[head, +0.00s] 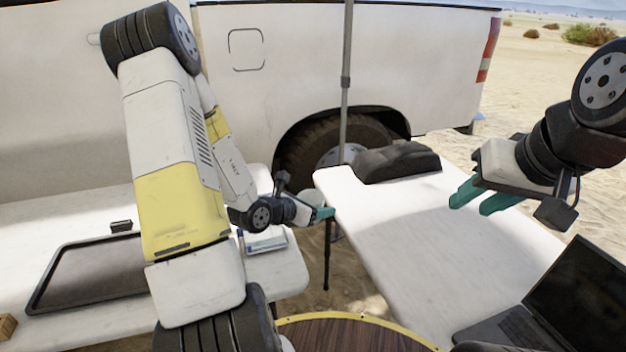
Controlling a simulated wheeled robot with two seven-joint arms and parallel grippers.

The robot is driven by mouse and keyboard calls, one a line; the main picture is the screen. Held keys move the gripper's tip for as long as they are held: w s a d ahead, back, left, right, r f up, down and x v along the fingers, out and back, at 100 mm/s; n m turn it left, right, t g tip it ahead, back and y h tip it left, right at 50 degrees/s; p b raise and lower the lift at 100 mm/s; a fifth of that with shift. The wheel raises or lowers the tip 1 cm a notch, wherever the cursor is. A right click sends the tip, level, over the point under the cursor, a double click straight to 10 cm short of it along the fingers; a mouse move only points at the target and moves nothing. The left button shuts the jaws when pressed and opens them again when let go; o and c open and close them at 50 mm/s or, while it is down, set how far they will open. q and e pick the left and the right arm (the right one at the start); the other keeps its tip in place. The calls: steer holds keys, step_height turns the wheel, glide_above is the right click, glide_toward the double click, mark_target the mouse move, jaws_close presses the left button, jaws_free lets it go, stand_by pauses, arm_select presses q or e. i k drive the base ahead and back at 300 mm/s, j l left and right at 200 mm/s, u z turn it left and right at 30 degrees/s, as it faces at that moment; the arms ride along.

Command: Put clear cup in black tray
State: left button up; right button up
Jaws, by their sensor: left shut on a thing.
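The black tray (40,290) lies on the white table at the left, partly hidden behind my left arm; the part that shows looks empty. My left gripper (326,213) is over the gap between the two tables, near the corner of the right one.
The right white table (420,240) is mostly clear, with a dark rock-like object (397,160) at its back and a laptop (570,300) at its front right. A small blue-and-white item (265,242) lies on the left table. A thin pole (346,100) stands behind.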

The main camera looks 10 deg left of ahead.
mark_target(136, 262)
steer(key=u, duration=0.4)
steer(key=i+u, duration=0.15)
steer(key=u, duration=0.3)
steer(key=i+u, duration=0.1)
steer(key=u, duration=0.3)
steer(key=i+u, duration=0.1)
steer(key=u, duration=0.3)
steer(key=i, duration=0.15)
steer(key=l+u, duration=0.05)
